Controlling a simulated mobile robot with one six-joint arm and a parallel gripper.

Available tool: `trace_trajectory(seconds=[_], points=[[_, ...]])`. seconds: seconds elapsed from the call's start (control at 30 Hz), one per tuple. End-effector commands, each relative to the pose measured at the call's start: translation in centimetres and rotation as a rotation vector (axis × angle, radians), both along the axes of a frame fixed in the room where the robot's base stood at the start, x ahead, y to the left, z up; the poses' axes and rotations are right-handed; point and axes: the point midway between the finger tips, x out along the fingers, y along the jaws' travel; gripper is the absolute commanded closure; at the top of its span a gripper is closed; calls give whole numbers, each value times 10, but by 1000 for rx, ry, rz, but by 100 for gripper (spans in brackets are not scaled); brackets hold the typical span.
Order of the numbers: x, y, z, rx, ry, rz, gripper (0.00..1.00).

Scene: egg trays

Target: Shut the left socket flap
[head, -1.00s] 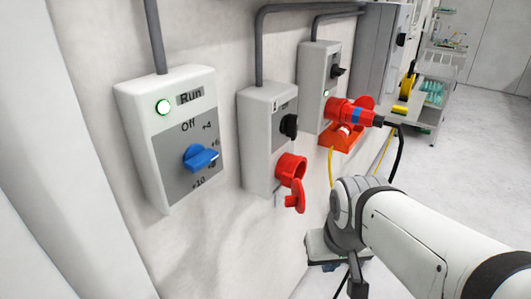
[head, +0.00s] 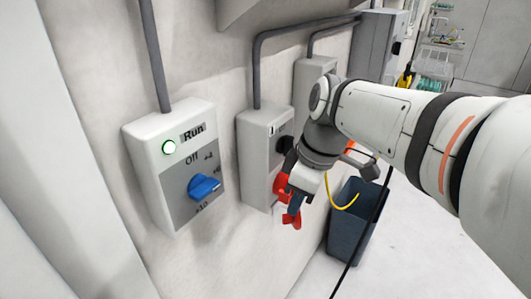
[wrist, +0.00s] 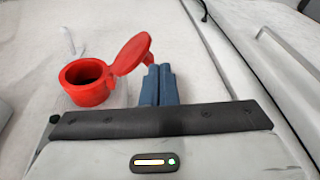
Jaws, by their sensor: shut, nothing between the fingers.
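The left socket is red and sits low on the middle grey switch box; in the wrist view the socket (wrist: 88,92) shows its round dark opening. Its red flap (wrist: 131,53) stands open, hinged on the side towards my fingers. My gripper (wrist: 158,70) is shut and empty, its blue fingertips right beside the flap's outer tab; I cannot tell whether they touch. In the head view my gripper (head: 294,218) is in front of the socket (head: 281,186) and partly covers it. The flap (head: 291,221) hangs out below.
The Run box (head: 176,165) with a blue knob (head: 204,187) is at left. A black knob (head: 285,145) is above the socket. My arm hides most of the farther box (head: 316,75). A dark blue bin (head: 350,225) and a yellow cable (head: 343,206) are at right.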

Motion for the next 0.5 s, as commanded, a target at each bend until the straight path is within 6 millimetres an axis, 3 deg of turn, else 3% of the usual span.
trace_trajectory(seconds=[0.1, 0.3, 0.5], points=[[9, 15, 22, 37, -19, 221, 100], [16, 32, 44, 91, -61, 505, 100], [17, 39, 43, 107, -75, 587, 100]])
